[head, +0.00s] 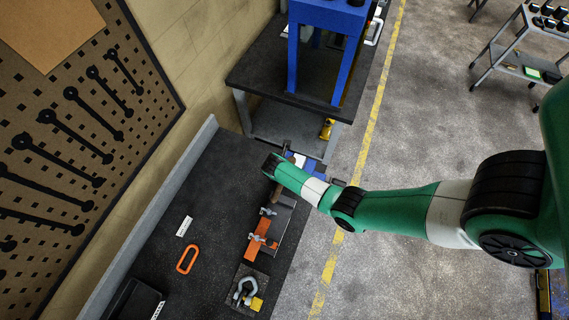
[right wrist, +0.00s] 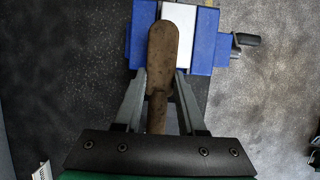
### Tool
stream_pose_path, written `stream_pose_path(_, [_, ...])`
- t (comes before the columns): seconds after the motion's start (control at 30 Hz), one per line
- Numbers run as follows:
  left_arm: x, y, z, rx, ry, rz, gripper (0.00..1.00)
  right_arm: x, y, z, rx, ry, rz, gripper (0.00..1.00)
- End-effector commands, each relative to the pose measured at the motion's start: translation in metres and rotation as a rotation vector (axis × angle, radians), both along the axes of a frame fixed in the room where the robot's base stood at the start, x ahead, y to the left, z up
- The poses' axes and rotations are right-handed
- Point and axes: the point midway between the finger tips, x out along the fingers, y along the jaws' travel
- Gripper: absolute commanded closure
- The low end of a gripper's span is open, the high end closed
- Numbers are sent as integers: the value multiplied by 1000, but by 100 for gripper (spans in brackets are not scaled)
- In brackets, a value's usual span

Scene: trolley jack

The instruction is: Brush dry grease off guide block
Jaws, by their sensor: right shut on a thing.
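My right gripper (right wrist: 160,78) is shut on a brown brush (right wrist: 162,52) with a worn, wood-like body, seen from above. The brush's far end overlaps a pale block (right wrist: 179,18), likely the guide block, between the blue jaws of a vise (right wrist: 203,42). I cannot tell whether the brush touches it, and its bristles and any grease are hidden. In the head view the vise (head: 297,157) shows partly behind my right wrist at the far end of the bench. My left gripper is not in view.
A blue press frame (head: 293,60) stands beyond.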

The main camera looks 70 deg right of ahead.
Motion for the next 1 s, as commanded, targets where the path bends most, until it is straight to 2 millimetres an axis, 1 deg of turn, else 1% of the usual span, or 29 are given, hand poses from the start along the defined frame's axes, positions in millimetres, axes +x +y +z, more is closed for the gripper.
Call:
stream_pose_path(0.03, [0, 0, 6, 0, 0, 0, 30, -5, 1, 2, 2, 6, -1, 100])
stream_pose_path(0.13, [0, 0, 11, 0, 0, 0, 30, -11, 1, 2, 3, 8, -2, 100])
stream_pose_path(0.37, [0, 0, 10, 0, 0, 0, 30, -11, 1, -1, 2, 6, -1, 100])
stream_pose_path(0.47, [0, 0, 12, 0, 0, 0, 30, -11, 1, 3, 2, 5, -1, 100])
stream_pose_path(0.67, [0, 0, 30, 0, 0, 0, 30, -11, 1, 27, 1, 3, 0, 100])
stream_pose_path(0.77, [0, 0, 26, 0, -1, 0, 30, -10, 0, 34, 0, 1, -1, 100])
stream_pose_path(1.0, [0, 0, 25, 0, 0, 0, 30, -10, 0, 62, 0, 1, 0, 100])
